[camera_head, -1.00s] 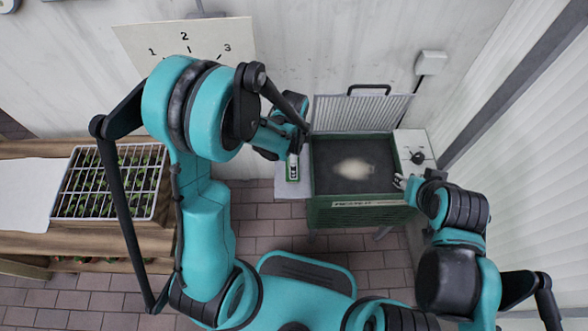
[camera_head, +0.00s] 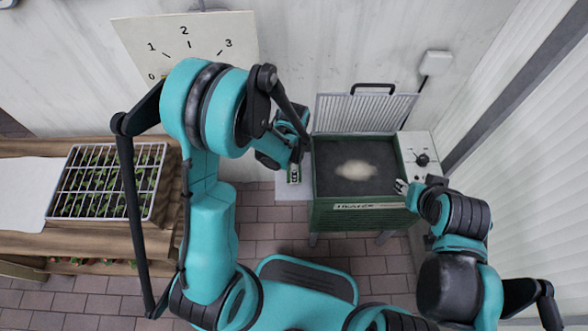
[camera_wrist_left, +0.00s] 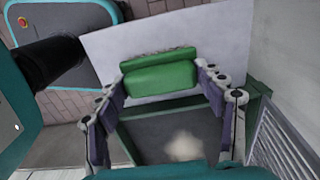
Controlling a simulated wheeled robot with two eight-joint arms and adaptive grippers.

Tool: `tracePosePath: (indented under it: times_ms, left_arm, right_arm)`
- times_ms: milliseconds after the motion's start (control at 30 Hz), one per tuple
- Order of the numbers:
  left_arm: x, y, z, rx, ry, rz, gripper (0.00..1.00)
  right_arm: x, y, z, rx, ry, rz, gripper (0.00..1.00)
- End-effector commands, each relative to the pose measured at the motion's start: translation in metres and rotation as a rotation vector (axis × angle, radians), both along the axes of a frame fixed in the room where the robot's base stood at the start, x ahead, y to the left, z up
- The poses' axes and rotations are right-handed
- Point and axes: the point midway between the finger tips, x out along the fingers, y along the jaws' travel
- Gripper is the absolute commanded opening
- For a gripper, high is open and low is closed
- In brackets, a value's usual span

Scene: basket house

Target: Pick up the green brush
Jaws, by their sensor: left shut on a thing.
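The green brush (camera_wrist_left: 160,78) sits between the fingers of my left gripper (camera_wrist_left: 163,92) in the left wrist view, and the gripper is shut on it. Whether the brush touches the shelf is hard to tell. My right gripper (camera_head: 402,186) is by the front right corner of the green box; its finger opening is too small to make out.
The open green box (camera_head: 356,216) stands right of the brush, with a pale patch (camera_head: 357,169) inside and its ribbed lid (camera_head: 366,113) raised behind. A dial panel (camera_head: 420,160) adjoins its right side. A gridded seedling tray (camera_head: 107,181) is on the wooden bench at left.

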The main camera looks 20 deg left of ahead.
Motion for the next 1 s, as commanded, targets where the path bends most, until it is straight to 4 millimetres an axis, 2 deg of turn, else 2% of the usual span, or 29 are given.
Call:
tracePosePath:
  times_ms: [200,333,467,567,900,1000]
  left_arm:
    - [-0.002,0.000,-0.002,-0.001,0.003,-0.001,0.34]
    - [-0.002,0.000,0.005,-0.001,0.003,-0.001,0.33]
    - [-0.001,0.000,0.021,-0.001,0.003,-0.001,0.33]
    - [-0.001,0.000,0.041,-0.001,0.002,0.000,0.33]
    - [-0.001,-0.077,0.088,-0.001,0.002,-0.006,0.33]
    - [-0.001,-0.094,0.097,0.000,0.001,-0.005,0.33]
  right_arm:
    - [0.000,0.000,-0.001,0.000,0.000,0.000,0.40]
    - [0.000,0.000,0.003,0.000,0.000,0.000,0.40]
    - [0.000,0.000,0.012,0.000,0.000,0.000,0.40]
    - [0.000,0.000,0.023,0.000,0.000,0.000,0.40]
    - [0.000,0.000,0.050,0.000,0.000,0.000,0.40]
    - [0.000,0.000,0.055,0.000,0.000,0.000,0.40]
